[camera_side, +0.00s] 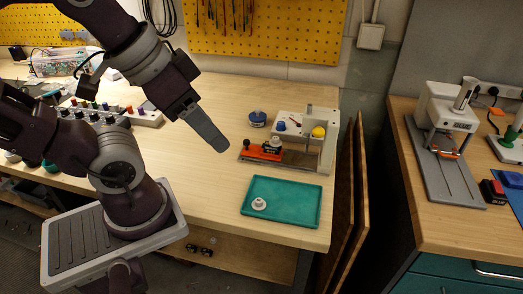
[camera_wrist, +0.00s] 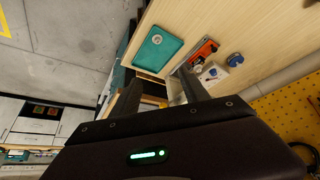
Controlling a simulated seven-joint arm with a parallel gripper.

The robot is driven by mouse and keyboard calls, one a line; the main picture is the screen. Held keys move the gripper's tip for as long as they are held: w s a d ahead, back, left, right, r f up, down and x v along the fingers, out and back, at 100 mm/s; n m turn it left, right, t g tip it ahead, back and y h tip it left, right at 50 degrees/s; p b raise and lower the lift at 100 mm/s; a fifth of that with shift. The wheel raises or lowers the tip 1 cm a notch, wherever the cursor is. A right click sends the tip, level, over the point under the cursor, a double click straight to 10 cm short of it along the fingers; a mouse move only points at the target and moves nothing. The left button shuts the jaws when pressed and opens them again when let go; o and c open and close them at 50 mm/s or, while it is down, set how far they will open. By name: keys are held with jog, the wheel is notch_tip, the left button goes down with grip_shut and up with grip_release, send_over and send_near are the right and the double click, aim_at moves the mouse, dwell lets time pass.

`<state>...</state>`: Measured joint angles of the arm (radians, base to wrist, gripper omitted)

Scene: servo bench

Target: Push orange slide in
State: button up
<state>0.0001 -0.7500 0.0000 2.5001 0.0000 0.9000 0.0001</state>
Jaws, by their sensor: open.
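The orange slide (camera_side: 262,152) lies on a low rail at the left of a small white bench fixture (camera_side: 308,124), with a dark knob on the slide's left end. The slide also shows in the wrist view (camera_wrist: 203,51), beyond my fingers. A yellow knob (camera_side: 318,132) and a blue button (camera_side: 281,126) are on the fixture. My gripper (camera_side: 219,146) is in the air to the upper left of the slide, apart from it. In the wrist view its two fingers (camera_wrist: 163,92) stand apart with nothing between them. How far in the slide sits, I cannot tell.
A green tray (camera_side: 296,220) with a white round part (camera_side: 259,204) sits in front of the fixture. A blue round part (camera_side: 257,118) is behind the slide. A panel of knobs (camera_side: 135,115) is at the left. The table between my gripper and the slide is clear.

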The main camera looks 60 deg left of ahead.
dwell(0.3)
jog(key=shift+c, duration=1.1)
jog(key=w+a, duration=0.1)
jog(key=w, duration=0.1)
jog(key=w+a+f+g, duration=0.1)
jog(key=w+a, duration=0.1)
jog(key=w, duration=0.1)
jog(key=w+a+g, duration=0.1)
jog(key=w+a, duration=0.1)
jog(key=w, duration=0.1)
jog(key=shift+w+f+y, duration=0.25)
jog(key=shift+y, duration=0.05)
jog(key=shift+c, duration=0.3)
jog(key=g, duration=0.4)
send_over(247, 140)
notch_tip(247, 140, down, 11)
jog(key=shift+s+d+f, duration=0.1)
jog(key=shift+s+f, duration=0.05)
jog(key=shift+f, duration=0.05)
notch_tip(247, 140, down, 7)
jog(key=shift+r, duration=0.1)
grip_shut()
